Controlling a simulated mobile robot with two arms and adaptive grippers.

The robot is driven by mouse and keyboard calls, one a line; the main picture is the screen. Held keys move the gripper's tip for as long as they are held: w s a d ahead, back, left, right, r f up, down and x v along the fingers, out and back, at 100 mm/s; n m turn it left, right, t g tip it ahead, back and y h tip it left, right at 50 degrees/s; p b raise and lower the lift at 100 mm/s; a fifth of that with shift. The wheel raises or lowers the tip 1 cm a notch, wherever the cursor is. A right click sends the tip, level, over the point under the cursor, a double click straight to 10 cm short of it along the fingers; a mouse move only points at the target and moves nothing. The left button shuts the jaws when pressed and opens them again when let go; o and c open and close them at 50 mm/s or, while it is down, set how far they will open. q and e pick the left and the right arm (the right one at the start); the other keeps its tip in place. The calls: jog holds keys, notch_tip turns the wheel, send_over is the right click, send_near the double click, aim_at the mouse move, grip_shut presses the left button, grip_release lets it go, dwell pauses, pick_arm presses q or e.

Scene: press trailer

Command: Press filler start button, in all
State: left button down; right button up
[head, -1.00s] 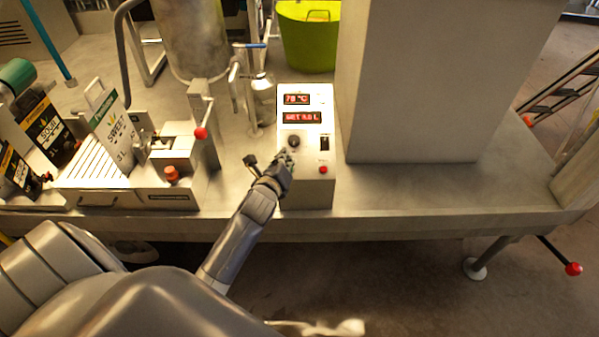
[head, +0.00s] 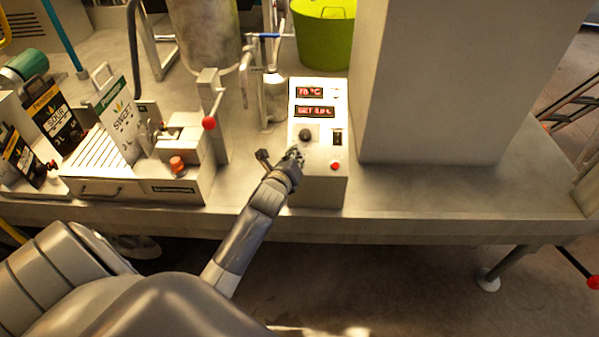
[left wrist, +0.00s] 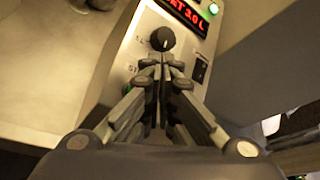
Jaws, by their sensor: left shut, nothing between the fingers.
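The filler's white control box (head: 318,185) stands on the bench with red displays reading 78 °C and a SET value. Its black knob (head: 305,134) also shows in the left wrist view (left wrist: 162,38). A red button (head: 336,165) is at the panel's lower right, and a black switch (head: 337,137) is above it. My left gripper (head: 296,155) is shut and empty at the panel's lower left, below the knob. In the left wrist view its fingers (left wrist: 160,72) hide the panel under the knob, partly covering a label starting with S. Contact cannot be told. My right gripper is not in view.
A filling station with a red-knobbed lever (head: 209,123) and boxed pouches (head: 122,120) stand to the left. A large pillar (head: 440,90) rises right of the box. A steel tank (head: 205,35) and green tub (head: 325,40) are behind. The bench's right front is clear.

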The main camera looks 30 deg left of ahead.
pick_arm(q)
jog(key=shift+w+a+f+b, duration=0.15)
jog(key=shift+w+f+b, duration=0.1)
jog(key=shift+f, duration=0.25)
jog(key=shift+w+a+f+b, duration=0.1)
jog(key=shift+w+f+b, duration=0.15)
jog(key=shift+f, duration=0.2)
jog(key=shift+w+a+f+b, duration=0.15)
jog(key=shift+f+b, duration=0.15)
jog(key=shift+f, duration=0.2)
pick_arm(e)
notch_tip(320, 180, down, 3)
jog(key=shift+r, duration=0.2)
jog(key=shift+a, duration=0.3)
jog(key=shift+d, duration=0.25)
pick_arm(q)
jog(key=shift+f, duration=0.15)
jog(key=shift+w+a+f, duration=0.1)
jog(key=shift+w+f, duration=0.1)
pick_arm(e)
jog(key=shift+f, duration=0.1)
